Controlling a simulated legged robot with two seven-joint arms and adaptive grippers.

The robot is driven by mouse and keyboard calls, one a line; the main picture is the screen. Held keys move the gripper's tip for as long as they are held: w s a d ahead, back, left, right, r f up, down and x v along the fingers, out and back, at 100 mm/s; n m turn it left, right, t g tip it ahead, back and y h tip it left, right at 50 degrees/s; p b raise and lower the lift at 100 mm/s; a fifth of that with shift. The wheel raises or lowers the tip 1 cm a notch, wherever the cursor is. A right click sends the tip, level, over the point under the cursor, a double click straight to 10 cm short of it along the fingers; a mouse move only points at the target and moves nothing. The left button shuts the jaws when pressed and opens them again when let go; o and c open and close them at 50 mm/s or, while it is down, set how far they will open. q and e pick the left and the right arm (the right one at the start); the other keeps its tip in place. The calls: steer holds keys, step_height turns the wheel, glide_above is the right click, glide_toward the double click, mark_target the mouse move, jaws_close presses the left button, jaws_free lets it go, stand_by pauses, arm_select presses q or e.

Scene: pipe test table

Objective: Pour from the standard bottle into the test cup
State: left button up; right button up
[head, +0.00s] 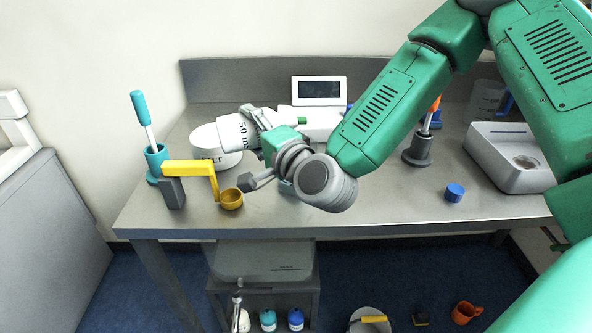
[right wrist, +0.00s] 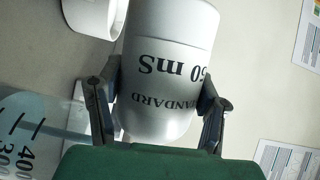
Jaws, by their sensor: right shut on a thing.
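The white standard bottle (head: 235,132), with black lettering, is held in my right gripper (head: 262,128). It lies tilted over, its left end in front of or above the test cup's right side. The wide white test cup (head: 208,150), with part of its lettering showing, stands on the table just left of the gripper. In the right wrist view the bottle (right wrist: 168,70) sits between the two dark fingers of the gripper (right wrist: 160,108), its lettering upside down. I cannot tell whether any liquid flows. My left gripper is not in view.
A yellow-handled scoop on a grey stand (head: 172,192) and a teal holder (head: 156,160) with a brush-like tool stand left of the cup. A white device with a dark screen (head: 319,92) is behind. A blue cap (head: 455,192) lies on the clear right front table (head: 400,205).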

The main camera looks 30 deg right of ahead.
stand_by(0.4)
steer(key=shift+b, duration=0.3)
steer(key=shift+f, duration=0.1)
stand_by(0.6)
steer(key=shift+m, duration=0.3)
steer(key=shift+b, duration=0.3)
stand_by(0.3)
stand_by(0.4)
steer(key=shift+f+b, duration=0.1)
steer(key=shift+b, duration=0.2)
stand_by(0.3)
steer(key=shift+d+m+t+b, duration=0.1)
steer(key=shift+m+t+b, duration=0.2)
steer(key=shift+b, duration=0.1)
stand_by(0.7)
